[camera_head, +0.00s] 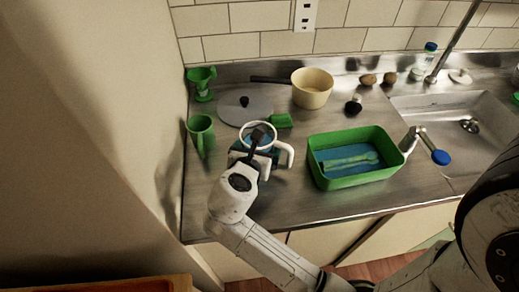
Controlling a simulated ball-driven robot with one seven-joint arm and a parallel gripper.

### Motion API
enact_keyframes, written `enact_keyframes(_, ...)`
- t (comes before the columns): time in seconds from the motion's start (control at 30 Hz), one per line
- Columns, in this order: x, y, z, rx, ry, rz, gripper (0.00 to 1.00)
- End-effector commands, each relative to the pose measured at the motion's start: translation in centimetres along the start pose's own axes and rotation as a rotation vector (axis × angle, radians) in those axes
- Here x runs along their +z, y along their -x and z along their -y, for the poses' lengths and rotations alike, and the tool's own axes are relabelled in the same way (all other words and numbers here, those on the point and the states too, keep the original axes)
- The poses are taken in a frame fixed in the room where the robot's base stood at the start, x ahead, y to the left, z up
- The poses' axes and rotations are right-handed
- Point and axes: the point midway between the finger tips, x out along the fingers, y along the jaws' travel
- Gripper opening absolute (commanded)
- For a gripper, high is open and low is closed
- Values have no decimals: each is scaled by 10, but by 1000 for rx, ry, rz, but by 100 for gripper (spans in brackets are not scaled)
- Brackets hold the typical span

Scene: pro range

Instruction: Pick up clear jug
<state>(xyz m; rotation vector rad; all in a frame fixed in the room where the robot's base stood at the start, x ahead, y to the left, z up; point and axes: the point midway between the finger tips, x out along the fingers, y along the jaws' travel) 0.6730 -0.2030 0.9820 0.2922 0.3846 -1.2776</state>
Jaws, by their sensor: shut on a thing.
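The clear jug (244,131) stands left of the middle of the counter in the head view. Its pale round rim shows, and bluish colour shows inside or through it. My gripper (262,157) reaches over the near side of the jug and is shut on it. The gripper and wrist hide much of the jug's near side. I cannot tell whether the jug's base touches the counter.
A green bin (318,168) stands to the right, and a grey lid (238,112) and a green sponge (281,121) lie behind. A cream pan (312,94) is farther back. The sink (460,125) is far right.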

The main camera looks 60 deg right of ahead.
Motion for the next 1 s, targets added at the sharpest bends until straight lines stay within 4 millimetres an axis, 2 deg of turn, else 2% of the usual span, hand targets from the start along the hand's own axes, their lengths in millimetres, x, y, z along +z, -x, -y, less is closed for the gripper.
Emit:
enact_keyframes(0.5, 29, 14, -1, 3, -4, 5, 37)
enact_keyframes(1.0, 54, 59, 21, 3, -3, 3, 37)
